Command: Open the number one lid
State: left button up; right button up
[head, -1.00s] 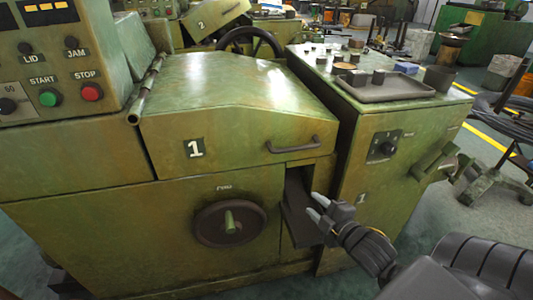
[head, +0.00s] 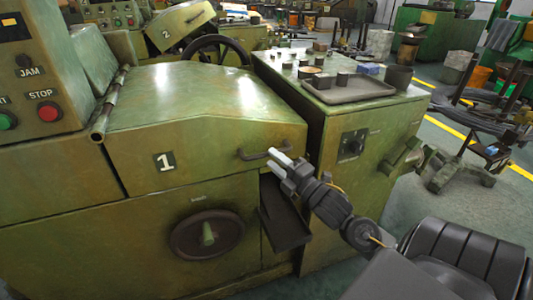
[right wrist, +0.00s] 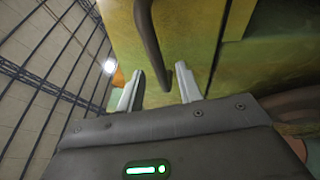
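The number one lid (head: 190,105) is a worn green cover with a white "1" plate; it lies closed on its machine. Its dark bar handle (head: 252,156) is at the right of its front face. My right gripper (head: 278,158) is at the right end of this handle, with its pale fingers apart. In the right wrist view the open fingers (right wrist: 160,88) point at the handle (right wrist: 150,45), whose bar end appears between the fingertips. I cannot tell how deep it sits between them or whether they touch. My left gripper is not in view.
A dark chute (head: 283,225) juts out below the handle. A handwheel (head: 207,234) is on the front panel. To the right, a green cabinet (head: 385,120) carries a tray (head: 345,90) with small parts. A control box (head: 40,75) stands at the left.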

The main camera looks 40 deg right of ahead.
aim_at(267, 154)
jog(key=shift+w+a+r, duration=0.1)
jog(key=shift+w+r, duration=0.1)
jog(key=shift+w, duration=0.75)
jog(key=shift+w+r, duration=0.15)
jog(key=shift+w, duration=0.8)
jog(key=shift+c, duration=0.4)
grip_shut()
